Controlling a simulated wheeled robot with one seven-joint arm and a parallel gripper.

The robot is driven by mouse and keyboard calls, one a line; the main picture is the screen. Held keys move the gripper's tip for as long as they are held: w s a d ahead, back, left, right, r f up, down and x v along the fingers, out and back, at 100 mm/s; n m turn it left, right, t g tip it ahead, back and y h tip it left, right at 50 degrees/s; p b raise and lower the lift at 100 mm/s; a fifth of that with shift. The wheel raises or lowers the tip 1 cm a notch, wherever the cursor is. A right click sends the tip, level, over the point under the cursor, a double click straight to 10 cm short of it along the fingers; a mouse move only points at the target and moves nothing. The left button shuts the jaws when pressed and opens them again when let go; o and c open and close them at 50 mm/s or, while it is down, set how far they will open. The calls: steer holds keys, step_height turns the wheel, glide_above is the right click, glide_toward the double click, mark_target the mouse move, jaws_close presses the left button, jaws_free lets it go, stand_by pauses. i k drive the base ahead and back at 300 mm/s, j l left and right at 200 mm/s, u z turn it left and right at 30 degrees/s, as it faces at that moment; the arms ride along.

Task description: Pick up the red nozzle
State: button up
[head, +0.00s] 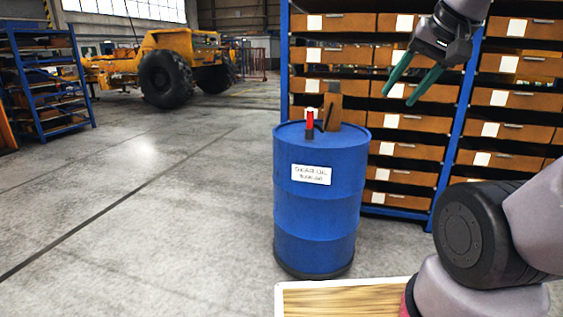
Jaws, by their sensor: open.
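The red nozzle (310,120) stands on top of the blue drum (313,215), near the middle of its lid. It is small, with a dark lower part. My gripper (404,93) is at the upper right, in front of the shelving. Its two green fingers are apart with nothing between them. It is higher than the nozzle and to its right, well clear of it.
Blue shelving with orange-brown bins (410,140) rises behind. A wooden surface (340,300) lies at the bottom. Grey floor (150,220) is open at left.

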mark_target(311, 117)
steer(key=i+u, duration=0.1)
steer(key=i, duration=0.55)
steer(key=i+l, duration=0.15)
steer(key=i, duration=0.45)
steer(key=i+u, duration=0.15)
steer(key=i, duration=0.5)
steer(key=i+l+u, duration=0.1)
steer(key=u, duration=0.2)
steer(key=i, duration=0.05)
